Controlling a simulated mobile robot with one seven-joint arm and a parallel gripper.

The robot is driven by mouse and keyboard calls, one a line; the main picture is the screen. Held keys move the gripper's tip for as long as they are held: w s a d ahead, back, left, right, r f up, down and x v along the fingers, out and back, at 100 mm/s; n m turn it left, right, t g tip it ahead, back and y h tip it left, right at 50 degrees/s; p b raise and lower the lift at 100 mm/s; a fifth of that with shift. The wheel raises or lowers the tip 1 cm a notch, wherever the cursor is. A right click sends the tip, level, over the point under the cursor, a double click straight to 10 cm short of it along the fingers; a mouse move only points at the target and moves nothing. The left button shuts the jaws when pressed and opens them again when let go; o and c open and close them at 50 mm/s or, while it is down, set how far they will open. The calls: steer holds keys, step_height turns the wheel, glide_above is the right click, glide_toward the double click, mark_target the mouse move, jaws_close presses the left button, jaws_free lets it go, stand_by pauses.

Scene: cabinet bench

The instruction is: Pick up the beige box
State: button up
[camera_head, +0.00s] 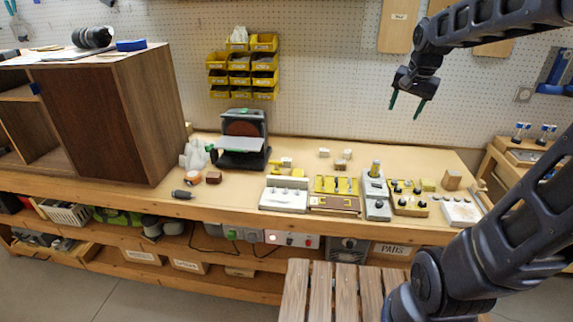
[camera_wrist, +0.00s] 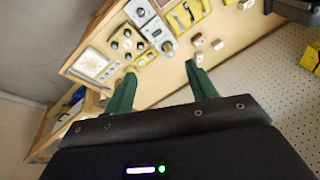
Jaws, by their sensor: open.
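Several small blocks sit at the back middle of the bench in the head view, among them a pale beige box (camera_head: 324,152) and a brown-fronted one (camera_head: 341,165). A larger tan box (camera_head: 452,180) stands near the right end; I cannot tell which box the task means. Small pale blocks also show in the wrist view, one of them (camera_wrist: 217,45) right of the fingers' line. My gripper (camera_head: 405,105) hangs above the bench's back right, against the pegboard, apart from everything. Its two green fingers (camera_wrist: 160,74) are spread with nothing between them.
Control panels and switch boxes (camera_head: 376,195) line the bench's front right. A sander (camera_head: 243,140) and a large brown cabinet (camera_head: 110,115) stand left. Yellow bins (camera_head: 241,70) hang on the pegboard. A slatted stool (camera_head: 330,290) stands in front. Bare bench top (camera_head: 400,158) lies behind the panels.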

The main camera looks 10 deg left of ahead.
steer(key=w+a+f+m+g, duration=0.1)
steer(key=w+a+f+m, duration=0.1)
steer(key=w+a, duration=0.35)
steer(key=w+a+f+m, duration=0.1)
steer(key=w+a+m, duration=0.15)
steer(key=w, duration=0.55)
steer(key=m+g, duration=0.2)
steer(key=m, duration=0.7)
glide_above(286, 159)
steer(key=shift+h, duration=0.4)
steer(key=f, duration=2.9)
steer(key=shift+s+f, duration=0.2)
steer(key=shift+s, duration=0.1)
steer(key=shift+w+d+f, duration=0.1)
steer(key=shift+f, duration=2.5)
steer(key=shift+w+f, duration=0.1)
steer(key=shift+f, duration=2.5)
steer(key=c, duration=1.1)
steer(key=shift+r, duration=0.15)
